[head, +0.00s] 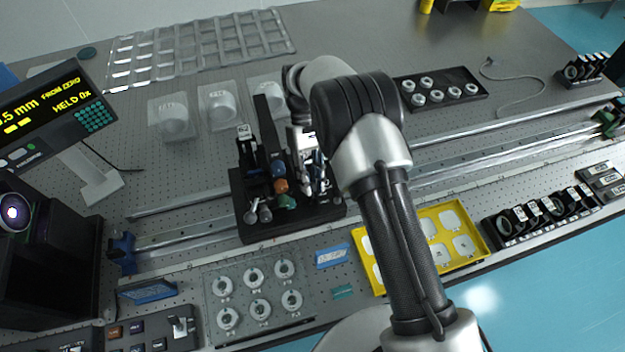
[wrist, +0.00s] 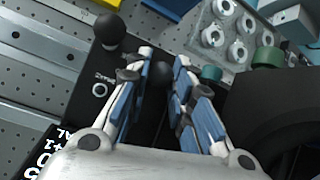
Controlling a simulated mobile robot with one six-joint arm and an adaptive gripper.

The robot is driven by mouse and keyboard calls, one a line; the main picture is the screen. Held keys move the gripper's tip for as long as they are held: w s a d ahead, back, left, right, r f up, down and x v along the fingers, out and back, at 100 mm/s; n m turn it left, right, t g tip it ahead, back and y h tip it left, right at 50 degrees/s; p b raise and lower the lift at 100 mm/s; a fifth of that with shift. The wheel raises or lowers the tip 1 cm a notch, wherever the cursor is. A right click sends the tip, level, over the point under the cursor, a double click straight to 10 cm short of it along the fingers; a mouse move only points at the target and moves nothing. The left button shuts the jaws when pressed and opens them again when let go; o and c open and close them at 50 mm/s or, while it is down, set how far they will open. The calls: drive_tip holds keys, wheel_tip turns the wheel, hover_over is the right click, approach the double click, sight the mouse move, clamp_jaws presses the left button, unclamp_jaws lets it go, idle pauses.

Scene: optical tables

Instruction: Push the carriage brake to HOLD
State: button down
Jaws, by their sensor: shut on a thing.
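The black carriage (head: 290,222) sits across the metal rails in the head view, with several levers and coloured knobs on top. My gripper (head: 316,182) is low over its right part, and my arm covers some of it. In the wrist view my gripper (wrist: 165,85) has its blue-padded fingers closed around a dark round knob (wrist: 162,73), mostly hidden between the fingertips. I cannot tell for sure that this knob is the brake's. Another black ball knob (wrist: 110,30) stands to the left, above a small white ring mark and a label too small to read.
A green knob (wrist: 267,57) and a large dark round part (wrist: 275,110) are close on the right. A yellow tray (head: 478,226) and a plate of round discs (head: 240,317) lie in front of the rails.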

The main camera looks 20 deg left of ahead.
drive_tip(key=shift+w+a+f+g+h+b, duration=0.3)
drive_tip(key=shift+w+g+h+b, duration=0.15)
drive_tip(key=shift+g+b, duration=0.25)
drive_tip(key=shift+w+g, duration=0.15)
drive_tip(key=shift+g, duration=0.15)
drive_tip(key=c, duration=1.4)
unclamp_jaws()
drive_tip(key=shift+a+r, duration=0.1)
